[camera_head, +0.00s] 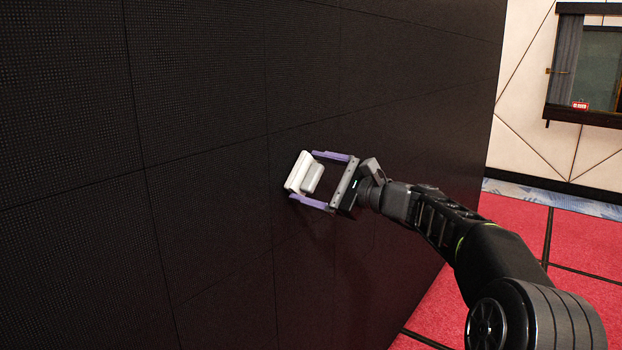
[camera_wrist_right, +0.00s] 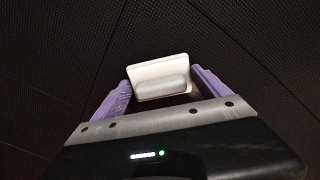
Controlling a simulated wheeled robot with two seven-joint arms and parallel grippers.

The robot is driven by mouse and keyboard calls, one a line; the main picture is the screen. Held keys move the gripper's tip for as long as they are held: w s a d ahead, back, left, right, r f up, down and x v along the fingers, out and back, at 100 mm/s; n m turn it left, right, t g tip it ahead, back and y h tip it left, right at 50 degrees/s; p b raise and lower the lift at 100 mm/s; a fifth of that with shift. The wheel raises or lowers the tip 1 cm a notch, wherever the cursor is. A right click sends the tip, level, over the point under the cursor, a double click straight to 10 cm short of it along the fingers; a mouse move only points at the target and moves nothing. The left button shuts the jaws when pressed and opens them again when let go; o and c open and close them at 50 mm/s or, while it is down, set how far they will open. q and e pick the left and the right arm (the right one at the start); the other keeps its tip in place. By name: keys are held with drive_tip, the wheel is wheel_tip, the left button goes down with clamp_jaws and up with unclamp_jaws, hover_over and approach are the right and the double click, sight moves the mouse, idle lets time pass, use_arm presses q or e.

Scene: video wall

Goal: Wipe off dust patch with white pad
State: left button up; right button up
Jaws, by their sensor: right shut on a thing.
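The white pad (camera_head: 298,171) has a flat plate and a lighter-grey handle block. My right gripper (camera_head: 304,175), with purple fingers, is shut on it, one finger at each side. In the right wrist view the pad (camera_wrist_right: 158,68) sits between the fingertips, its plate facing the black panel wall (camera_head: 205,110). The pad is at or very near the wall; I cannot tell if it touches. I cannot make out a dust patch on the wall; part of the surface is hidden behind the pad. My left gripper is not in view.
The wall is a tall black surface of tiled panels with thin seams, bare around the pad. Red carpet (camera_head: 590,240) lies at the right. A beige wall (camera_head: 525,100) with a dark-framed window (camera_head: 600,70) stands beyond.

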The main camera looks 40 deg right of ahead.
sight(323, 172)
drive_tip(key=shift+w+d+r+p, duration=0.1)
drive_tip(key=shift+w+d+p, duration=0.15)
drive_tip(key=shift+d, duration=0.35)
drive_tip(key=shift+w+d+r+p, duration=0.15)
drive_tip(key=shift+d+p, duration=0.2)
drive_tip(key=shift+d, duration=0.25)
drive_tip(key=shift+w+d+f, duration=0.2)
drive_tip(key=shift+d, duration=0.5)
drive_tip(key=shift+p, duration=0.3)
drive_tip(key=d+p, duration=0.1)
drive_tip(key=d, duration=0.1)
drive_tip(key=w+d+p, duration=0.1)
drive_tip(key=shift+w+d, duration=0.1)
drive_tip(key=shift+d, duration=0.3)
